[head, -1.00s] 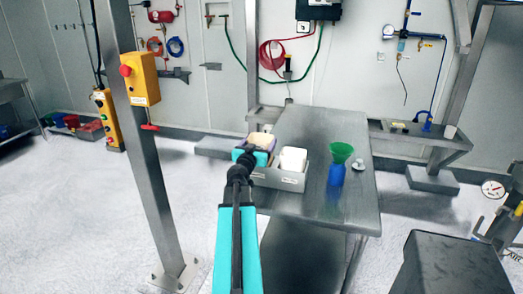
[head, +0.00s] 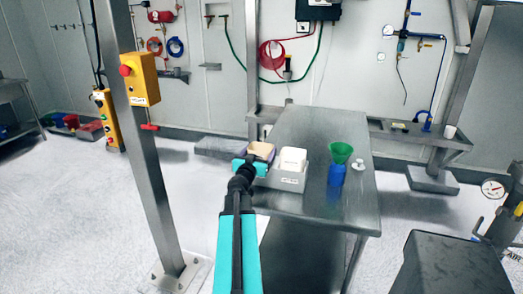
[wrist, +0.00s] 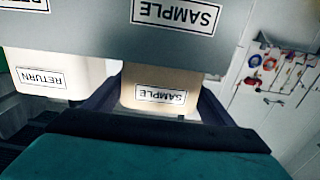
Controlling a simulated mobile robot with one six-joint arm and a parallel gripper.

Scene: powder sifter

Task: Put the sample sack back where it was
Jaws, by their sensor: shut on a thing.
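The sample sack (head: 261,149) is beige and held by my gripper (head: 256,161) at the left end of the grey tray (head: 288,184). In the wrist view, which is upside down, the SAMPLE label of the sack (wrist: 160,78) lines up with the SAMPLE label on the tray wall (wrist: 100,35). The dark fingers of my gripper (wrist: 155,103) stand on either side of the sack. The tray wall hides the sack's lower part, so whether it touches the tray floor cannot be told. The pale return sack (head: 292,158) sits beside it in the tray.
The tray stands on a steel table (head: 318,130). A green funnel on a blue bottle (head: 337,177) and a small white object (head: 358,165) stand to its right. A steel post (head: 145,180) with a yellow control box (head: 141,78) rises to the left.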

